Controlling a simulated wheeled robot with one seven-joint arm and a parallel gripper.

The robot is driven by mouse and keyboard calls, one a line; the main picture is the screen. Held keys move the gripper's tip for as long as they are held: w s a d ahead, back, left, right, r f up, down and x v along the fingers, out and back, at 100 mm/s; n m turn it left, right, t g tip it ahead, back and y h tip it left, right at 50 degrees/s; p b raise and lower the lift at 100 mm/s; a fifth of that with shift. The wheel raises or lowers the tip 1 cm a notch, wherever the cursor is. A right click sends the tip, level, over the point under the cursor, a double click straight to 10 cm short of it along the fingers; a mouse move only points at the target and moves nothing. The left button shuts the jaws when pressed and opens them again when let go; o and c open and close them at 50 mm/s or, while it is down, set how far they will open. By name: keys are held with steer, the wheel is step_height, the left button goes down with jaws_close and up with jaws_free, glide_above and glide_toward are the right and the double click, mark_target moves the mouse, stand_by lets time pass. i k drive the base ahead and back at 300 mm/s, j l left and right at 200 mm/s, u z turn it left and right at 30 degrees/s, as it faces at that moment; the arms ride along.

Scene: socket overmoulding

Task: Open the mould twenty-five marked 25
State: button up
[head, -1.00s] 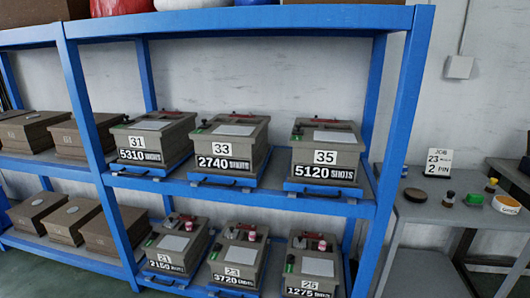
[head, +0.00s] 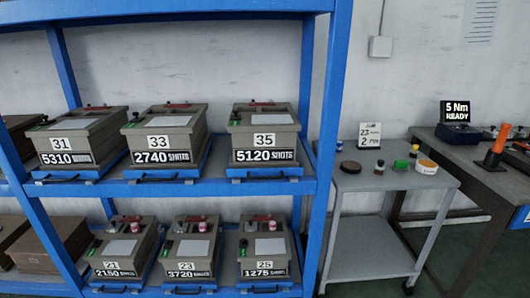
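The mould marked 25 (head: 266,257) is a grey-brown box at the right end of the lower shelf in the head view. Its front label reads 1275 shots. It sits on a blue tray, with a pale plate, a small green part and a red part on its top. It looks closed. The mould marked 23 (head: 192,252) and the mould marked 21 (head: 124,252) stand to its left. My gripper is not in view.
Moulds 31, 33 and 35 (head: 265,135) sit on the blue rack's (head: 320,130) upper shelf. A grey trolley (head: 390,180) stands right of the rack, with small containers and a job card (head: 370,134). Further right is a bench with a "5 Nm READY" display (head: 457,110).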

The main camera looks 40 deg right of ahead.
mark_target(264, 263)
steer(key=i+j, duration=0.1)
steer(key=i, duration=0.35)
steer(key=i+j+z, duration=0.15)
steer(key=i, duration=0.3)
steer(key=i+j, duration=0.1)
steer(key=i, duration=0.35)
steer(key=i+j+z, duration=0.1)
steer(key=i, duration=0.35)
